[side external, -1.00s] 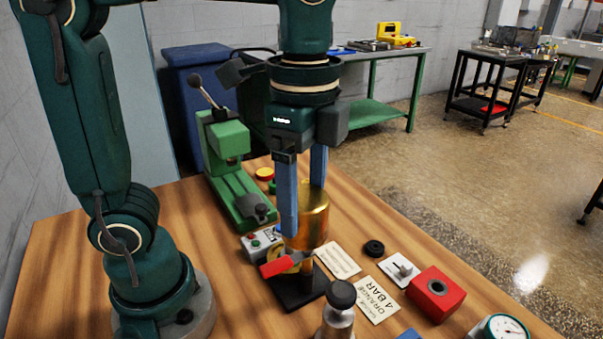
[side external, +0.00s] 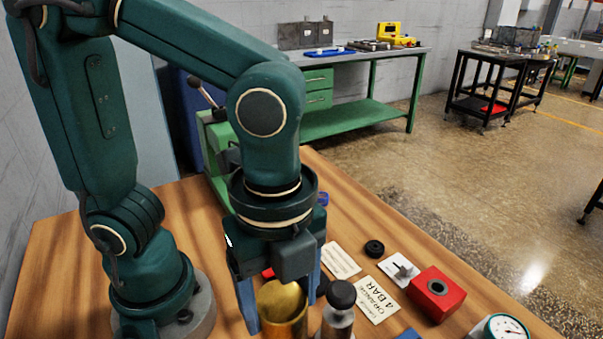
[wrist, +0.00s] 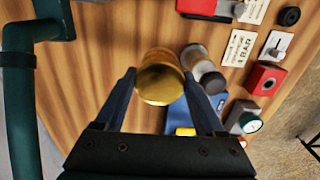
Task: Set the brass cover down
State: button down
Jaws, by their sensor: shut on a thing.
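The brass cover (side external: 284,312) is a shiny gold cylinder near the front edge of the wooden table in the side view. My gripper (side external: 281,300) points down with its blue fingers on either side of the cover, shut on it. In the wrist view the cover (wrist: 160,82) sits between the two fingertips of my gripper (wrist: 160,76). The cover's lower end is cut off by the side view's bottom edge, so I cannot tell whether it touches the table.
A metal cylinder with a black knob (side external: 340,294) stands close to the cover's right. Further right are printed cards (side external: 374,300), a red block (side external: 436,287) and a dial gauge (side external: 503,330). A green press (side external: 212,150) is behind my arm. In the wrist view, bare wood (wrist: 85,70) lies left of the cover.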

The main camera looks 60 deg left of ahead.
notch_tip(320, 180, down, 9)
jog(key=shift+f, duration=0.1)
dwell(0.4)
jog(key=shift+c, duration=1.3)
grip_release()
jog(key=shift+f, duration=0.15)
